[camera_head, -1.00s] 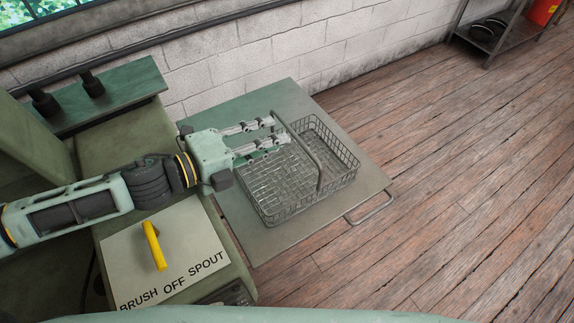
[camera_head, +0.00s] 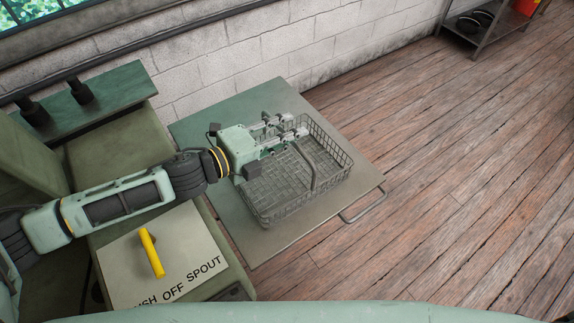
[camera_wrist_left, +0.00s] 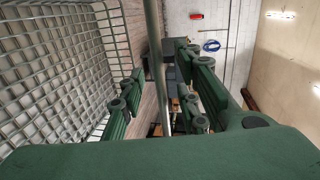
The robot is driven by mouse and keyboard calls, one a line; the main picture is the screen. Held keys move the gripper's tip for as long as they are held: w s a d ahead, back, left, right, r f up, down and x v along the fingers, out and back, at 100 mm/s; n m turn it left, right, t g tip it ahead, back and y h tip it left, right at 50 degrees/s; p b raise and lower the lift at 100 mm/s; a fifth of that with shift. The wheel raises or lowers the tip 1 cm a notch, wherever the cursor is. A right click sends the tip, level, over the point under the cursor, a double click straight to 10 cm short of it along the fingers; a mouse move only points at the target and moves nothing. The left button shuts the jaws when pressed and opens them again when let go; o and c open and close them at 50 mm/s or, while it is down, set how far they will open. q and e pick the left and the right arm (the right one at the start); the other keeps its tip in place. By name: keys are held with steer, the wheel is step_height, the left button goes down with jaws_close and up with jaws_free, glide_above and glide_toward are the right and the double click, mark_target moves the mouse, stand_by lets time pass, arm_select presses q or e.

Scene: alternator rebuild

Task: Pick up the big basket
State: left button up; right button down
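The big basket (camera_head: 330,172) is a grey wire basket with an arched bar handle (camera_head: 312,176), standing on a flat metal plate. My left gripper (camera_head: 297,125) is over the basket, with its fingers reaching across the handle's far part. In the left wrist view the handle (camera_wrist_left: 154,50) runs upright between the two spread fingers, with gaps on both sides. The basket's mesh (camera_wrist_left: 45,75) fills the left of that view. The left gripper is open and holds nothing. The far end of the handle is hidden behind the fingers in the head view. My right gripper is not in view.
The metal plate (camera_head: 270,243) has a bar handle (camera_head: 362,207) at its right edge. A white block wall stands behind. A panel marked "OFF SPOUT" (camera_head: 130,265) with a yellow lever (camera_head: 152,253) is at lower left. A metal shelf (camera_head: 480,40) stands far right; the wooden floor is clear.

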arm_select(q)
jaws_close()
stand_by(0.6)
steer(key=shift+r, duration=0.1)
